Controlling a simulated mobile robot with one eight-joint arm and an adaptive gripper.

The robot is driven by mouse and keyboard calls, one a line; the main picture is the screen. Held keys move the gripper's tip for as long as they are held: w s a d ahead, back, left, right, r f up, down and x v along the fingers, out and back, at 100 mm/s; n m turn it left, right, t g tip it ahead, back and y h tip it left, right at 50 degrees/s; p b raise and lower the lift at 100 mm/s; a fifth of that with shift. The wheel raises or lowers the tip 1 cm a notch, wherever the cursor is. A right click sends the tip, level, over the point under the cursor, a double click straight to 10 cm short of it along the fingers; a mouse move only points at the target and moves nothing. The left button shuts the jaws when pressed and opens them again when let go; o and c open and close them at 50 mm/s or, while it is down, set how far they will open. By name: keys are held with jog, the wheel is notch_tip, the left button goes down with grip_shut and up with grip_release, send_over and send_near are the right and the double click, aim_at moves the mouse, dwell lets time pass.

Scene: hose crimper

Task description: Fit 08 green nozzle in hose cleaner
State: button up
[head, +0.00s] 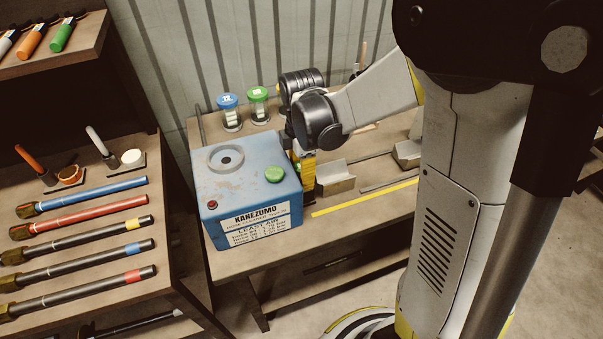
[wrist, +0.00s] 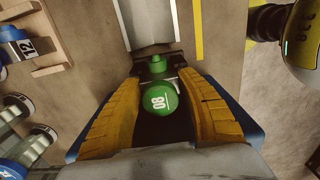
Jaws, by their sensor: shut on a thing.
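The hose cleaner (head: 250,205) is a blue box labelled KANEZUMO on the bench in the head view. Its top has a grey ring with a dark hole (head: 226,158), a green button (head: 274,174) and a small red button. My gripper (head: 303,170) is just right of the box in the head view, pointing down. In the wrist view, the yellow fingers of my gripper (wrist: 160,85) are shut on the green nozzle (wrist: 160,101), marked 08. A narrower green part of it shows beyond the rounded body. Its lower end is hidden.
A blue-lid jar (head: 229,110) and a green-lid jar (head: 258,104) stand behind the cleaner. A grey V-block (head: 334,178) and a yellow strip (head: 364,198) lie to its right. A blue part marked 12 (wrist: 14,42) is in a wooden rack. Hoses (head: 92,193) fill the left shelf.

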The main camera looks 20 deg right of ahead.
jog(key=shift+f, duration=0.1)
jog(key=o, duration=1.3)
jog(key=shift+o, duration=0.2)
notch_tip(320, 180, up, 12)
jog(key=shift+r, duration=0.1)
jog(key=s+m+t+b, duration=0.1)
jog(key=s+m+t, duration=0.6)
jog(key=s+m, duration=0.5)
jog(key=m, duration=0.5)
jog(key=shift+s+m+b, duration=0.35)
jog(key=shift+m, duration=0.05)
